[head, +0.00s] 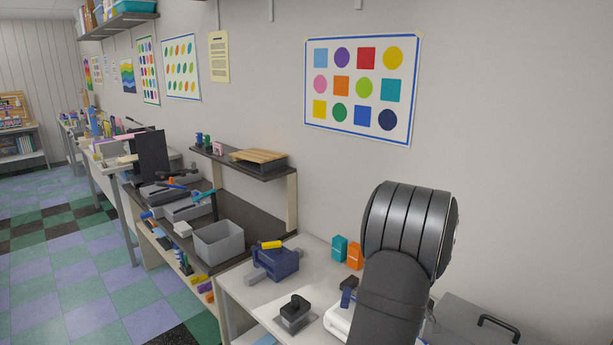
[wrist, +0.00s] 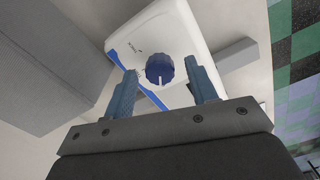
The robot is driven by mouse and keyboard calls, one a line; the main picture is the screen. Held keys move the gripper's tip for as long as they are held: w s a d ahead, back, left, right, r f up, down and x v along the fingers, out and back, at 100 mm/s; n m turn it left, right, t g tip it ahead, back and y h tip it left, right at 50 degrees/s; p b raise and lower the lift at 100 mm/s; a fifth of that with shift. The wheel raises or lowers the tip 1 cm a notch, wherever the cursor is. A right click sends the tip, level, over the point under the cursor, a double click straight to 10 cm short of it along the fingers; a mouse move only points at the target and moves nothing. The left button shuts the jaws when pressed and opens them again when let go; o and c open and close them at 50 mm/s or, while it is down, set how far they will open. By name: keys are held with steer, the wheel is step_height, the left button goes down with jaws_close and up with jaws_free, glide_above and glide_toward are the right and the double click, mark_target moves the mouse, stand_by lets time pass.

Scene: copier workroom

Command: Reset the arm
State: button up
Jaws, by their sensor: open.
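My gripper (wrist: 164,92) shows in the wrist view with its two blue-grey fingers apart and nothing held between them. Beyond the fingertips is a white device (wrist: 165,30) with a blue edge and a dark blue knob (wrist: 160,69) that has a white pointer line. The knob appears in the gap between the fingers; I cannot tell how far off it is. In the head view my dark arm rises at the right, and my gripper is hidden there. Part of the white device (head: 338,320) shows beside my arm on the table.
A blue device (head: 277,265) with a yellow top, a black-handled block (head: 294,309), and teal (head: 339,248) and orange (head: 355,255) holders stand on the near table. A grey bin (head: 218,242) sits on the bench to the left. A grey handled box (head: 480,325) is at right. The wall is close behind.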

stand_by(0.4)
step_height(320, 180, up, 17)
step_height(320, 180, down, 17)
steer(key=shift+f, duration=0.2)
steer(key=m, duration=0.3)
steer(key=shift+r+m, duration=0.1)
steer(key=shift+m, duration=0.3)
steer(key=m, duration=0.7)
steer(key=shift+m, duration=2.7)
